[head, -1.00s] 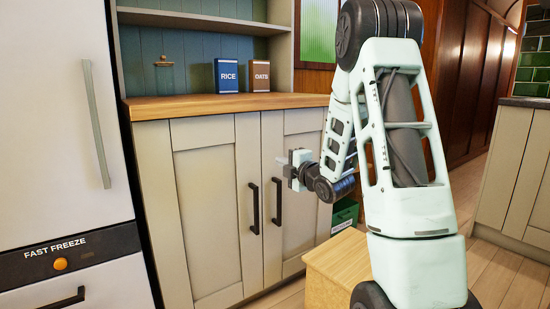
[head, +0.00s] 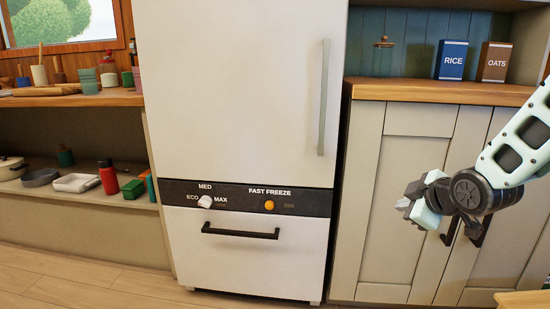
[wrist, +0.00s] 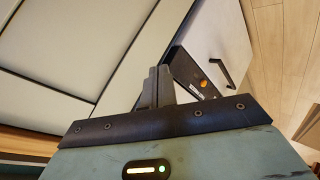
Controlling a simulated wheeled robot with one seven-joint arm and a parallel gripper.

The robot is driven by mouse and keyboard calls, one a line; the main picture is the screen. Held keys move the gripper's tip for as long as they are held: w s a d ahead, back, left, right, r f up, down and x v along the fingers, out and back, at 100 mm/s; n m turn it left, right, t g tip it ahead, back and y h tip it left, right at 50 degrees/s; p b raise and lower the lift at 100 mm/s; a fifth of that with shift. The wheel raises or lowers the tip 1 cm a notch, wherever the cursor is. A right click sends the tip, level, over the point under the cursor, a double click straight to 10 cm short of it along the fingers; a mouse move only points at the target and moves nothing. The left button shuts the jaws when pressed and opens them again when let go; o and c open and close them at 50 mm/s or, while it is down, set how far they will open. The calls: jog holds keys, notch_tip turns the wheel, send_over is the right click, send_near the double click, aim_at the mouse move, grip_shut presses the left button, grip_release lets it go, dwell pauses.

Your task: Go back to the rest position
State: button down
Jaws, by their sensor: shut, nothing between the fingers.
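My gripper (head: 408,204) shows at the right of the head view, in front of the beige cupboard doors and clear of the fridge. In the wrist view my gripper's fingers (wrist: 156,88) are together with nothing between them. My arm comes in from the right edge, and its upper part is out of the picture.
A white fridge (head: 240,80) with a freezer drawer (head: 250,262) stands left of the beige cupboard (head: 400,190). A rice box (head: 452,60) and an oats box (head: 495,62) stand on the wooden counter (head: 440,92). Shelves at left hold crockery. Floor (head: 80,285) at left is clear.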

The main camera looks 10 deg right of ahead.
jog(key=s+a+f+m+g+y, duration=0.15)
jog(key=s+a+g, duration=0.45)
jog(key=s+a, duration=0.75)
jog(key=s+a+m+g+h, duration=0.15)
jog(key=s+a, duration=0.25)
jog(key=s, duration=0.4)
jog(key=s+a+g, duration=0.3)
jog(key=s+a, duration=0.1)
jog(key=s, duration=0.4)
notch_tip(320, 180, up, 37)
jog(key=p, duration=3.8)
jog(key=shift+w+d, duration=0.35)
jog(key=shift+r, duration=0.1)
